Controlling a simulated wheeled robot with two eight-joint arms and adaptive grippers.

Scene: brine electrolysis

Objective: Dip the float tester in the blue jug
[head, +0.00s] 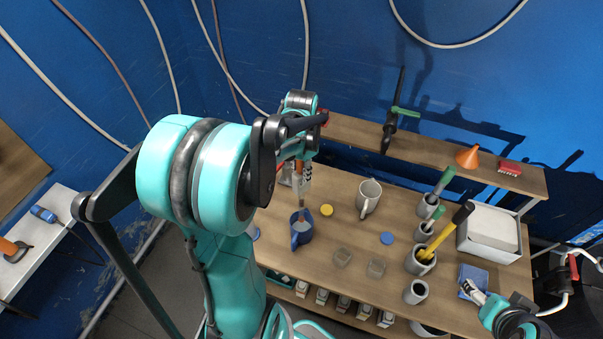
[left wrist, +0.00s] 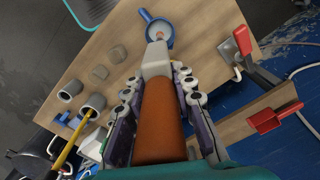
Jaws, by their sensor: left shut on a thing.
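The blue jug (head: 301,236) stands on the wooden bench, and in the left wrist view the jug (left wrist: 146,16) shows its open mouth with pale contents. My left gripper (head: 301,172) is above it, shut on the float tester; its fingers (left wrist: 158,100) flank the tester's orange body. The float tester (left wrist: 158,118) has an orange body and a whitish front section pointing at the jug's mouth. In the head view its lower end lines up with the mouth; I cannot tell how deep it reaches. My right gripper (head: 497,309) is at the lower right; its jaws are unclear.
A pale mug (head: 368,198) stands right of the jug. Yellow (head: 326,210) and blue (head: 387,238) discs and two small clear dishes (head: 343,257) lie nearby. Grey holders with brushes (head: 421,259) and a white box (head: 489,235) are further right. A shelf (head: 440,150) runs behind.

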